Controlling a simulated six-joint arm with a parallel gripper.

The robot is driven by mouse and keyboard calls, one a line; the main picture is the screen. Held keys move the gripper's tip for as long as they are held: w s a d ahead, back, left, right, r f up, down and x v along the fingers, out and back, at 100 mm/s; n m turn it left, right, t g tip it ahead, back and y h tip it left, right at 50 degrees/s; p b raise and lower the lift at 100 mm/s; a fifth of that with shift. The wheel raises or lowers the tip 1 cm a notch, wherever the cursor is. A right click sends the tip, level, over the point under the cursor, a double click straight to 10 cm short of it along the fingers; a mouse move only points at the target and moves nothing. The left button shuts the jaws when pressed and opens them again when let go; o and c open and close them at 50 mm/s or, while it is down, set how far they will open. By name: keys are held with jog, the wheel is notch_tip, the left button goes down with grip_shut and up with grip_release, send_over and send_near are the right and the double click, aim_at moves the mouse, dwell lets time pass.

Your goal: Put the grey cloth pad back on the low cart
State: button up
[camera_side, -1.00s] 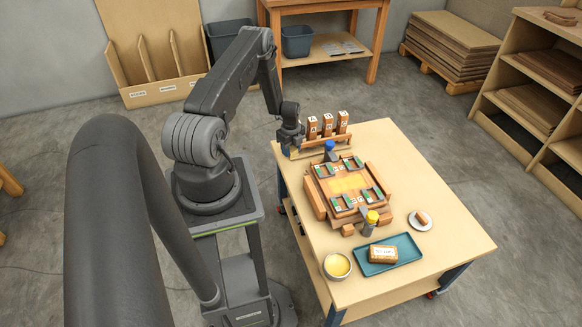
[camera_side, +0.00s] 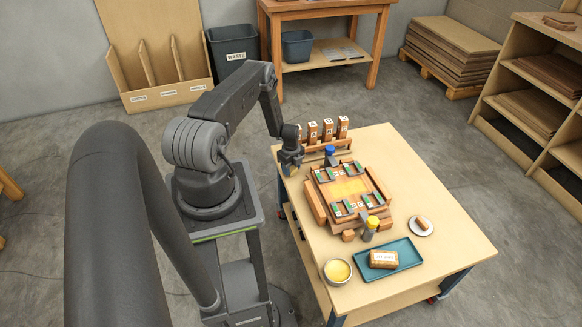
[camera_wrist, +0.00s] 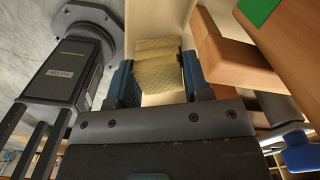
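In the wrist view a pale yellowish, waffle-textured pad (camera_wrist: 158,68) fills the space between my two blue fingers; it looks yellow rather than grey. My gripper (camera_wrist: 160,80) appears shut on it, with a finger against each side. In the side view my gripper (camera_side: 290,167) is low at the back left corner of the wheeled wooden-topped table (camera_side: 440,220); the pad is too small to make out there. No separate low cart can be told apart.
A wooden form with clamps (camera_side: 345,187) stands right of my gripper. A rack of labelled blocks (camera_side: 328,131) is just behind. A teal tray (camera_side: 405,255), a yellow-filled bowl (camera_side: 337,271) and a small white dish (camera_side: 421,226) are toward the front. The table's right side is clear.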

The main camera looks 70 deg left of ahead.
jog(key=o, duration=0.4)
jog(key=shift+r, duration=0.1)
jog(key=w+d+r+n, duration=0.1)
jog(key=w+d+r, duration=0.1)
jog(key=r, duration=0.7)
jog(key=w+d+r, duration=0.1)
jog(key=w+r, duration=0.2)
jog(key=r, duration=0.5)
jog(key=w+d+r+n, duration=0.1)
jog(key=w+d+r, duration=0.1)
jog(key=r, duration=0.7)
jog(key=w+d+r+n+t+y, duration=0.1)
jog(key=w+d+r+n+t, duration=0.2)
jog(key=d+r, duration=1.25)
jog(key=s+d+r+n+t, duration=0.1)
jog(key=s+d+r+n, duration=0.4)
jog(key=d+r, duration=0.7)
jog(key=s+d+r+n, duration=0.1)
jog(key=s+d, duration=0.3)
jog(key=s, duration=0.2)
jog(key=s+d+r+n+t+h, duration=0.1)
jog(key=s+d+r+n, duration=0.1)
jog(key=s+d, duration=0.2)
jog(key=s, duration=0.3)
jog(key=shift+s+d+t, duration=0.2)
jog(key=shift+d+t, duration=0.1)
jog(key=shift+d, duration=0.1)
